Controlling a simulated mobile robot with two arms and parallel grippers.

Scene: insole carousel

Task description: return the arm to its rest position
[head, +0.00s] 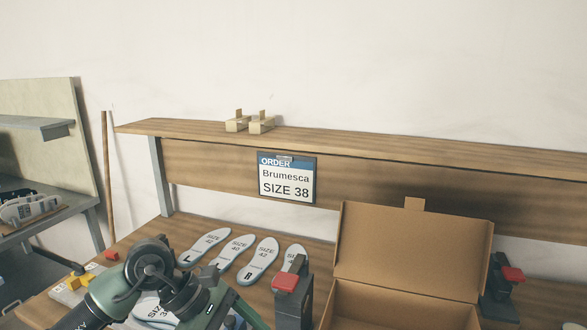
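My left arm (165,285), green and black, reaches in from the lower left, bent over the front of the workbench. It covers part of the insoles behind it. The fingers of my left gripper do not show; the arm runs out at the bottom edge. My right arm and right gripper are not in the head view.
Several grey insoles (259,261) lie on the wooden bench right behind my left arm. An order sign (286,179) reads Brumesca SIZE 38. A shelf (350,150) runs above.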

